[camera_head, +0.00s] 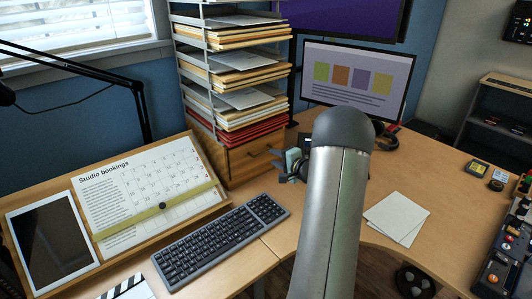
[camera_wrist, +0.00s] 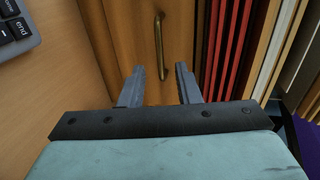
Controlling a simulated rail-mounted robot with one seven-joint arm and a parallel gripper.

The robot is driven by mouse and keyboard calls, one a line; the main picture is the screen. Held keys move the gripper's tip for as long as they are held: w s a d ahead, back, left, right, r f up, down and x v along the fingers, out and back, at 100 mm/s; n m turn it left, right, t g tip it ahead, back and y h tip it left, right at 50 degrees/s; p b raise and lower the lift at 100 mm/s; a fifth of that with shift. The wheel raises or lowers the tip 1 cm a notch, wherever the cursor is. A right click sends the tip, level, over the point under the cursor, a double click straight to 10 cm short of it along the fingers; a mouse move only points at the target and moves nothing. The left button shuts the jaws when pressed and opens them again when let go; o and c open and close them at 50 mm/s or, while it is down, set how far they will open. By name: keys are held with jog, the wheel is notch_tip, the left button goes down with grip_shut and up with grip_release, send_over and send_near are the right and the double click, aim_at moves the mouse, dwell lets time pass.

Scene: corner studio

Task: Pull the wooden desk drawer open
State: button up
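The wooden desk drawer (camera_head: 245,160) is in a small wooden unit under the paper trays, and its front looks shut. In the wrist view the drawer front (camera_wrist: 120,40) fills the upper middle. Its thin brass handle (camera_wrist: 159,45) runs upright there. My gripper (camera_wrist: 160,68) is open, with one finger on each side of the handle's lower end. I cannot tell how deep the fingers reach, and no contact with the handle shows. In the head view my gripper (camera_head: 291,166) is just in front of the drawer, partly hidden by my arm.
A tall rack of paper trays (camera_head: 240,75) stands on the drawer unit. A keyboard (camera_head: 220,240) lies in front of it, near a slanted bookings board (camera_head: 150,190). A monitor (camera_head: 355,78) stands behind. White sheets (camera_head: 398,218) lie on the right, with bare desk around them.

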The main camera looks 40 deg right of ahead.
aim_at(264, 153)
jog(key=x, duration=0.6)
jog(key=shift+p, duration=0.4)
grip_shut()
